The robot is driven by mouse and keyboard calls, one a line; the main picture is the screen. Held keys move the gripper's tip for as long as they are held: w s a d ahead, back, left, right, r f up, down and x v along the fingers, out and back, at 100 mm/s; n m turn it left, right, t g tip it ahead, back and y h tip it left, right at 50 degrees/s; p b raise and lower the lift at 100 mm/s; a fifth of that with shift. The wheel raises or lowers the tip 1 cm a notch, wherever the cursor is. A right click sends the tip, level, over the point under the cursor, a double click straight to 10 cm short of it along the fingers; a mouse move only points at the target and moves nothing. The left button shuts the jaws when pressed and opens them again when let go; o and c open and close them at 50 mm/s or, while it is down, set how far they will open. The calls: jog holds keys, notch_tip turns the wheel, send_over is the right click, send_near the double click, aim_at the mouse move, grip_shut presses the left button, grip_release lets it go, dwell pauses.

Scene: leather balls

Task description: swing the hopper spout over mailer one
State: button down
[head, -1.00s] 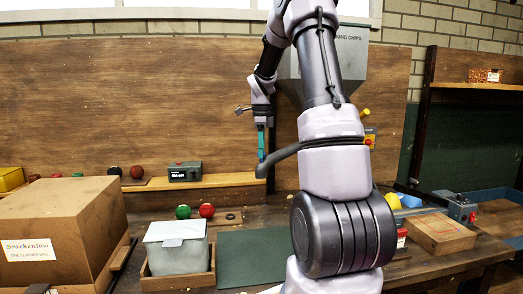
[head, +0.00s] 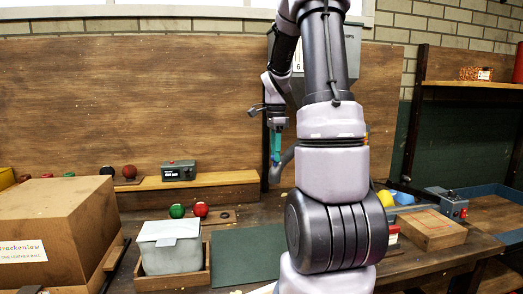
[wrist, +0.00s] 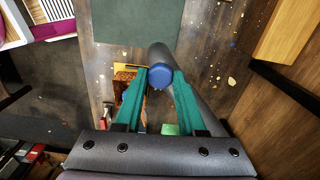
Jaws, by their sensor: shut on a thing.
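The hopper (head: 353,48) is grey and stands at the back wall, mostly hidden behind my arm. Its dark grey curved spout (head: 275,174) shows to the left of my arm, above the bench. In the wrist view the spout (wrist: 185,70) ends in a blue knob (wrist: 160,76). My gripper (head: 276,155) points down with its teal fingers shut on the knob; in the wrist view the fingertips (wrist: 160,80) close on both sides of it. A pale grey mailer (head: 172,257) stands in a wooden holder (head: 206,277) at front left, apart from the spout. I cannot read a number on it.
A dark green mat (head: 245,258) lies right of the mailer. A cardboard box (head: 50,225) fills the front left. Red (head: 200,209) and green (head: 177,211) balls sit behind the mailer. A wooden board (head: 432,229) and a switch box (head: 454,208) are at right.

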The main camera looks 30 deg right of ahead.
jog(key=s+d+n, duration=0.8)
jog(key=s+d, duration=0.5)
jog(key=d, duration=0.4)
jog(key=shift+d+n, duration=0.25)
jog(key=shift+n, duration=0.05)
jog(key=shift+r, duration=0.1)
jog(key=c, duration=0.5)
grip_release()
jog(key=shift+d, duration=0.2)
jog(key=shift+a, duration=0.1)
notch_tip(320, 180, up, 11)
